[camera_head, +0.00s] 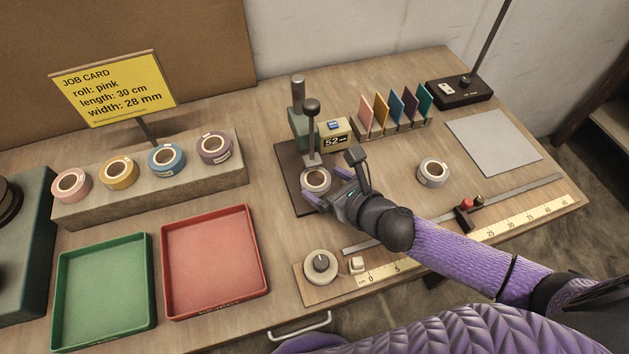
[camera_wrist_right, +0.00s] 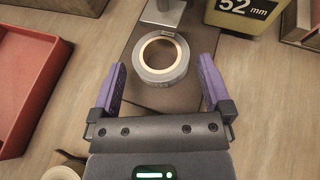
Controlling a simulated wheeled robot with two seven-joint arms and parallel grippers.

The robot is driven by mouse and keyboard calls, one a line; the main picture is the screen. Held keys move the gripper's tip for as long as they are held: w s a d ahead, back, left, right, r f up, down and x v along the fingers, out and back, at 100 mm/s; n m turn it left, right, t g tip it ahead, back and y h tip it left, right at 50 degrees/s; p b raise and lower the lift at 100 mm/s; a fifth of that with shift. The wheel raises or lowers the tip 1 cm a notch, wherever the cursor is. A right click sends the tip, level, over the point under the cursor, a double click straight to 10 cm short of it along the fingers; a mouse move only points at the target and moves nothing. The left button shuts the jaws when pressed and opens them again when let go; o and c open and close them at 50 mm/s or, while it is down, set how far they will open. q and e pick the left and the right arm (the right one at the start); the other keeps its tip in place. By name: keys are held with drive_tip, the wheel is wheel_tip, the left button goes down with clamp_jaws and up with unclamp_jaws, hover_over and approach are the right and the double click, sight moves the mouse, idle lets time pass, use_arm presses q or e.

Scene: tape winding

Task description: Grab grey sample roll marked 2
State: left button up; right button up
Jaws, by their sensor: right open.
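A grey roll (camera_head: 316,180) lies flat on the dark base plate of the gauge (camera_head: 305,130), whose display reads 52 mm. In the right wrist view the grey roll (camera_wrist_right: 161,58) sits ahead of and between the fingers; a small marking on its side is too small to read. My right gripper (camera_head: 325,188) is open, with its purple fingers (camera_wrist_right: 160,85) spread to either side of the roll's near part, not visibly touching it. A second grey-white roll (camera_head: 433,172) lies on the table to the right; its label is unreadable. My left gripper is not in view.
Pink, yellow, blue and purple rolls stand on a wooden block (camera_head: 150,196) at left. A green tray (camera_head: 105,290) and red tray (camera_head: 214,262) lie in front. Coloured cards (camera_head: 396,108) stand behind. A grey plate (camera_head: 493,142) and a ruler (camera_head: 500,232) lie at right.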

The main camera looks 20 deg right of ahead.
drive_tip(key=x, duration=0.2)
drive_tip(key=shift+w+a+f, duration=0.1)
drive_tip(key=shift+w+f, duration=0.15)
drive_tip(key=c, duration=1.1)
drive_tip(key=shift+o, duration=0.2)
drive_tip(key=shift+r, duration=0.1)
